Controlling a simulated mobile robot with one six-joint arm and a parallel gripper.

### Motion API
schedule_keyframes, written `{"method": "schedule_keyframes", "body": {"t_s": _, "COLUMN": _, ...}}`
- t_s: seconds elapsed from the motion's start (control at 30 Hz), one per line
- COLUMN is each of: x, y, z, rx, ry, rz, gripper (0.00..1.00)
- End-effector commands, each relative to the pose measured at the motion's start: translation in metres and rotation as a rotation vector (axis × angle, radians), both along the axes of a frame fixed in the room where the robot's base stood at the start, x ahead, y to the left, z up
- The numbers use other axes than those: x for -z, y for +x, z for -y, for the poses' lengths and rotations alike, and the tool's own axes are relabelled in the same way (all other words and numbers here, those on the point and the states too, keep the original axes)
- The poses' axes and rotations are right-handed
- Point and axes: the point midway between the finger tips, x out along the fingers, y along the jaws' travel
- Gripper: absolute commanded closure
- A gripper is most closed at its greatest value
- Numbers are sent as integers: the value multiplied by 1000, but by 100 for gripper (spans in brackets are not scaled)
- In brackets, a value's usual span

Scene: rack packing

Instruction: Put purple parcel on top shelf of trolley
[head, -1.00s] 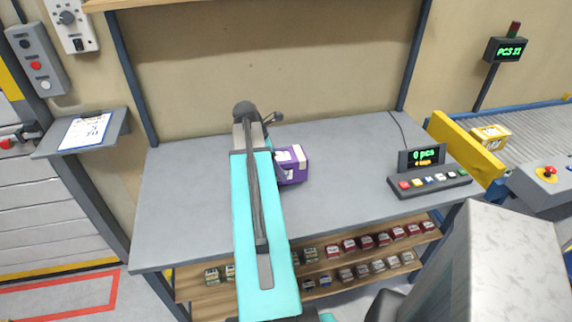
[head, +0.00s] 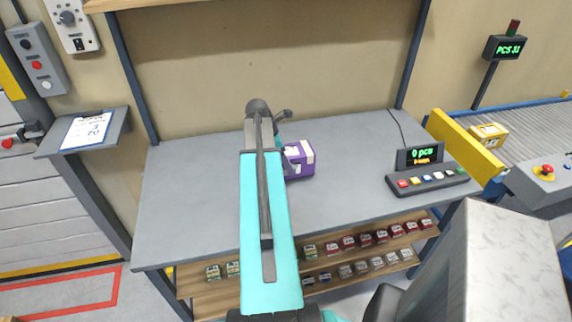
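The purple parcel (head: 302,163) is a small box with white labels. It sits on the grey workbench (head: 350,200), right of my arm, and its left side is partly hidden. My turquoise arm reaches over the bench, and my gripper (head: 290,150) is at the parcel's left side, mostly hidden behind the arm. I cannot tell whether its fingers touch the parcel or how far they are apart. No trolley can be made out for certain in this view.
A display with a button panel (head: 428,182) stands on the bench's right. A yellow parcel (head: 487,135) is on the roller conveyor (head: 535,125). Small boxes fill the wooden shelves (head: 400,278) below. A clipboard (head: 86,131) lies on a side ledge. The bench's left part is clear.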

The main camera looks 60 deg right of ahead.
Motion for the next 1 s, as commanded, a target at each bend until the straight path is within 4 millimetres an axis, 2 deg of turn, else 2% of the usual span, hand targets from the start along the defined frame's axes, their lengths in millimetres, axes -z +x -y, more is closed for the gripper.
{"method": "schedule_keyframes", "body": {"t_s": 0.3, "x": 22, "y": 0, "z": 0, "rx": -1, "ry": -1, "rz": 0, "gripper": 68}}
{"method": "schedule_keyframes", "body": {"t_s": 0.8, "x": 27, "y": 1, "z": 0, "rx": -1, "ry": -1, "rz": 0, "gripper": 68}}
{"method": "schedule_keyframes", "body": {"t_s": 0.83, "x": 27, "y": 1, "z": -1, "rx": -1, "ry": 0, "rz": 0, "gripper": 25}}
{"method": "schedule_keyframes", "body": {"t_s": 0.9, "x": 27, "y": 1, "z": -1, "rx": -2, "ry": 0, "rz": 0, "gripper": 13}}
{"method": "schedule_keyframes", "body": {"t_s": 1.0, "x": 27, "y": 1, "z": -1, "rx": -2, "ry": 0, "rz": 0, "gripper": 11}}
